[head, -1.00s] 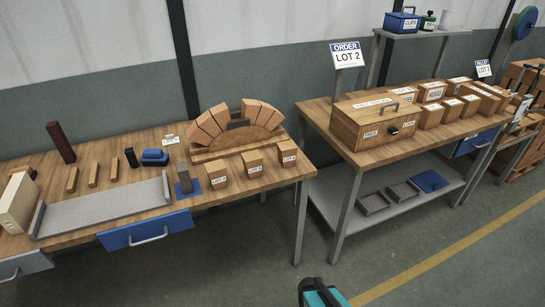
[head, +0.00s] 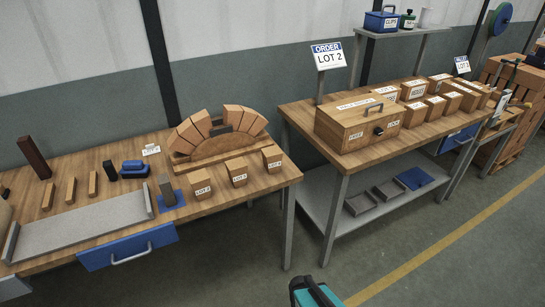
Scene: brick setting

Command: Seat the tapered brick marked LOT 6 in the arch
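The brick arch (head: 191,130) stands at the back right of the left wooden table, with a gap at its crown and a dark block in the gap. Three tapered bricks with white LOT labels stand in a row in front of it: a left brick (head: 201,190), a middle brick (head: 237,178) and a right brick (head: 271,165). Their label numbers are too small to read surely, so I cannot tell which is LOT 6. All three stand apart from the arch.
A grey tray (head: 85,225), blue mat (head: 171,199) and small wooden blocks lie left of the arch. An order sign (head: 328,57) reads LOT 2. Floor in front is clear.

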